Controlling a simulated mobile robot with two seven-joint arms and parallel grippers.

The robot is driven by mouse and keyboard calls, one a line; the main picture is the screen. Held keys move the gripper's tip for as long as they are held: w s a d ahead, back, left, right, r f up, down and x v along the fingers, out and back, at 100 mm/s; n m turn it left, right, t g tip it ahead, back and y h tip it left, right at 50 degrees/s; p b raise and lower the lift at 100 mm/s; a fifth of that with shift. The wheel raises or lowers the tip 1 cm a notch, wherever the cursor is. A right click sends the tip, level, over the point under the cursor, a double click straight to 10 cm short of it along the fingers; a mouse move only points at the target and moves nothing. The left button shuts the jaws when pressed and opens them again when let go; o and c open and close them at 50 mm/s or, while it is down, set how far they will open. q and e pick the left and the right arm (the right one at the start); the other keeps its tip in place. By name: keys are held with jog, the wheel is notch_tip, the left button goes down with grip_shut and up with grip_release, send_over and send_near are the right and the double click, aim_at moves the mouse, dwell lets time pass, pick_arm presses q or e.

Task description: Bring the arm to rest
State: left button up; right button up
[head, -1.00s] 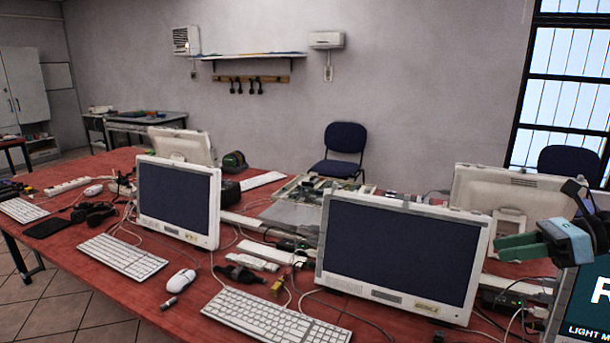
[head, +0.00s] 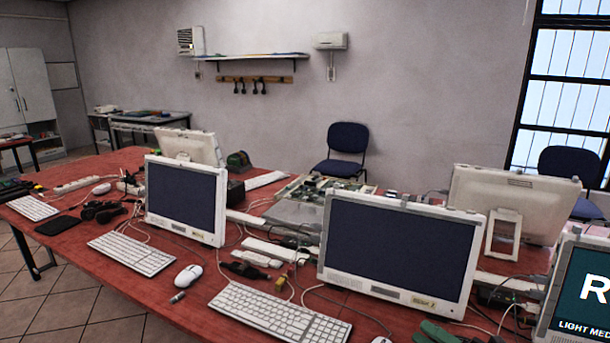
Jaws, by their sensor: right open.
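My left gripper is out of view.
A red table (head: 100,245) carries several monitors, a white keyboard (head: 278,314), another keyboard (head: 131,253), a mouse (head: 188,275) and tangled cables. A screen with lettering (head: 580,290) stands at the right edge. A blue chair (head: 347,138) is behind the table.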

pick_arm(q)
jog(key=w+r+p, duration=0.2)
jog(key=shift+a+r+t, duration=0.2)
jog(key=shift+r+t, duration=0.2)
pick_arm(e)
jog(key=s+a+f+m+g+h, duration=0.1)
jog(key=s+f+m+h, duration=0.3)
jog(key=s+f+m, duration=0.4)
jog(key=s+a+f+m+g+h, duration=0.1)
jog(key=s+f+m+h, duration=0.4)
jog(key=s+f+m, duration=0.4)
jog(key=s+a+f+m+g+h, duration=0.1)
jog(key=s+f+m+h, duration=0.4)
jog(key=s, duration=1.2)
notch_tip(320, 180, down, 4)
jog(key=m+g, duration=0.1)
jog(key=m, duration=0.6)
jog(key=shift+s+a, duration=0.25)
jog(key=shift+s, duration=0.1)
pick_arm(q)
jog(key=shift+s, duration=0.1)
pick_arm(e)
jog(key=shift+c, duration=0.6)
